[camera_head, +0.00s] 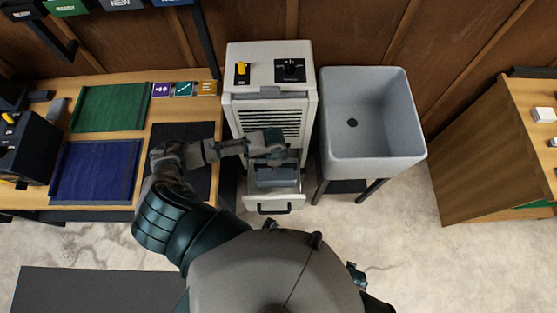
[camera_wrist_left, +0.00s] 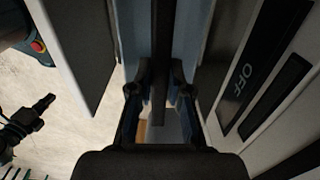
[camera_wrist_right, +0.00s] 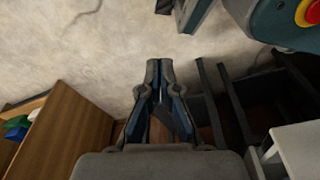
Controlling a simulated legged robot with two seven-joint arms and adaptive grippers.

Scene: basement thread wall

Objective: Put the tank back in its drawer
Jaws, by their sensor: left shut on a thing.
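The white machine (camera_head: 270,75) stands against the wall with its drawer (camera_head: 273,204) pulled out at the bottom front. The grey-blue tank (camera_head: 276,178) is at the open drawer, partly covered by my left gripper (camera_head: 272,160). From above I cannot tell whether it rests on the drawer's floor. In the left wrist view, my left gripper (camera_wrist_left: 160,95) is shut on the tank's dark handle bar (camera_wrist_left: 162,60), with pale blue tank walls (camera_wrist_left: 133,35) beside it. My right gripper (camera_wrist_right: 160,68) is empty, its fingertips together, above the floor in the right wrist view.
A grey sink (camera_head: 372,115) on dark legs stands close right of the machine. A wooden bench (camera_head: 100,200) with green and blue mats is on the left. A wooden cabinet (camera_head: 490,150) is at the far right. Floor is clear between sink and cabinet.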

